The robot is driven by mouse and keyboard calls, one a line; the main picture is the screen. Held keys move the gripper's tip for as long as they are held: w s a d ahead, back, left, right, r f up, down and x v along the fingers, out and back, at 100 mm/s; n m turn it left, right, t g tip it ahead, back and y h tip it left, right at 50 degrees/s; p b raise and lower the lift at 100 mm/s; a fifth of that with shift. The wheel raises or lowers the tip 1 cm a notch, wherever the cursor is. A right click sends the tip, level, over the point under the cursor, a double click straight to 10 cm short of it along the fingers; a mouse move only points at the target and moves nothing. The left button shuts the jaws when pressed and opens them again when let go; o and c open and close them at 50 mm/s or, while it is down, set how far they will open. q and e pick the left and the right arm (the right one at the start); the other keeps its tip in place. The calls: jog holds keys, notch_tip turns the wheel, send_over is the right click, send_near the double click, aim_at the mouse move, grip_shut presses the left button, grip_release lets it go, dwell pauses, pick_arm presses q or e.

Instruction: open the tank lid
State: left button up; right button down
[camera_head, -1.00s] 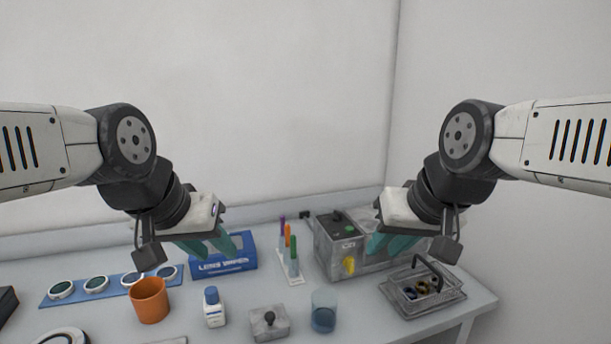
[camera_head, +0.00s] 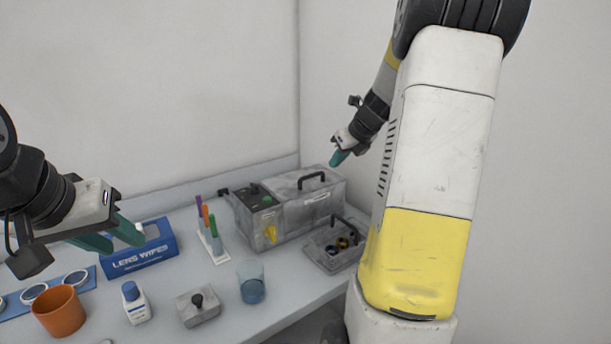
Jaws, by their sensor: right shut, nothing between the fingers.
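The tank (camera_head: 262,222) is a grey metal box at the back right of the table, with a control panel and a yellow tap at its left end. Its lid (camera_head: 332,187) lies closed on top and carries a black arched handle (camera_head: 312,178). My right gripper (camera_head: 339,158) is shut and empty, above and just behind the right part of the lid, apart from the handle. My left gripper (camera_head: 118,238) is open and empty, above the blue wipes box at the left.
A grey tray (camera_head: 322,258) with a handle and small rings stands in front of the tank. A glass beaker (camera_head: 251,284), a knobbed grey block (camera_head: 198,308), a white bottle (camera_head: 136,304), an orange cup (camera_head: 58,312), a pen rack (camera_head: 214,246) and the lens wipes box (camera_head: 141,262) occupy the table.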

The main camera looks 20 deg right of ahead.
send_near(317, 183)
jog(key=x, duration=0.5)
jog(key=shift+f, duration=0.3)
jog(key=shift+r, duration=0.1)
